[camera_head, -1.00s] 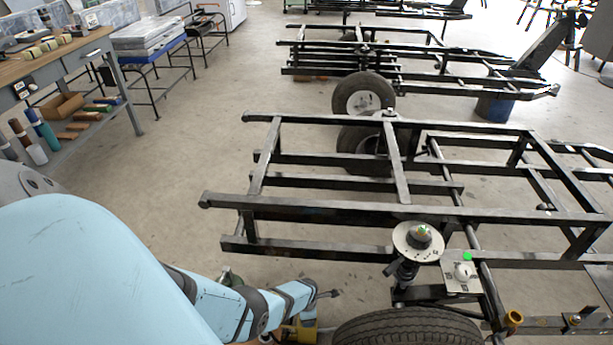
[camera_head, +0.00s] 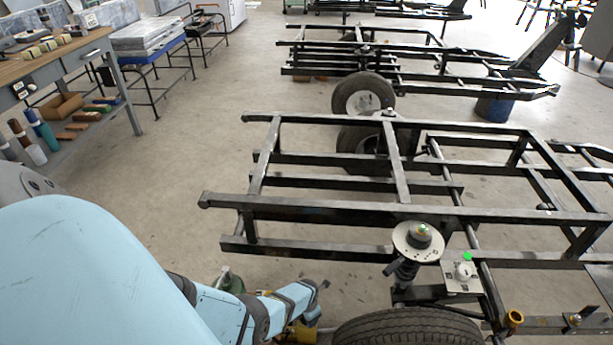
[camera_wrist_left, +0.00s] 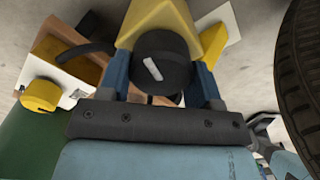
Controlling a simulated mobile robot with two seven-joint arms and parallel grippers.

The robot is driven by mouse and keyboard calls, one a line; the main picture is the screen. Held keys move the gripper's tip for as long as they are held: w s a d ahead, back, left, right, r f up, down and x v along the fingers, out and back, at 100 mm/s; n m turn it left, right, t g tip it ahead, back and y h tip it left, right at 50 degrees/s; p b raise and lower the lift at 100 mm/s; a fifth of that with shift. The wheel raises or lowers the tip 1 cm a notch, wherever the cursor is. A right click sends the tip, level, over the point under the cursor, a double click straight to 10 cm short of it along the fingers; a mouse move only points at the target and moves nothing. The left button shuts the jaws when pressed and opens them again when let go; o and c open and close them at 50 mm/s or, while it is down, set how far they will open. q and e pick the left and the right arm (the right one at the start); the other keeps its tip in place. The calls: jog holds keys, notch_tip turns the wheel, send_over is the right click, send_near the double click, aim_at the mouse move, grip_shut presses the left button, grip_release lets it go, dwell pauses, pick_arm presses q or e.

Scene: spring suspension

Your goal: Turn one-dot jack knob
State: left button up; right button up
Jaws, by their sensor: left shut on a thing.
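A round black knob (camera_wrist_left: 170,62) with a white bar mark sits in front of a yellow jack body (camera_wrist_left: 158,20) in the left wrist view. The blue fingers of my left gripper (camera_wrist_left: 162,80) stand on either side of the knob and are shut on it. The white bar is tilted. I cannot make out any dot on the jack. In the head view my left arm reaches down at bottom centre, and part of a yellow thing (camera_head: 304,333) shows beside its wrist. The left fingers and knob are hidden there. My right gripper is in neither view.
A tyre (camera_head: 408,328) stands just right of my left wrist. A black chassis frame (camera_head: 330,208) with a strut and round plate (camera_head: 418,240) is above it. A white plate with a knob (camera_head: 464,271) is further right. A yellow cap (camera_wrist_left: 41,95) is left in the wrist view.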

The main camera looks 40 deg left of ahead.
pick_arm(q)
jog(key=o, duration=0.9)
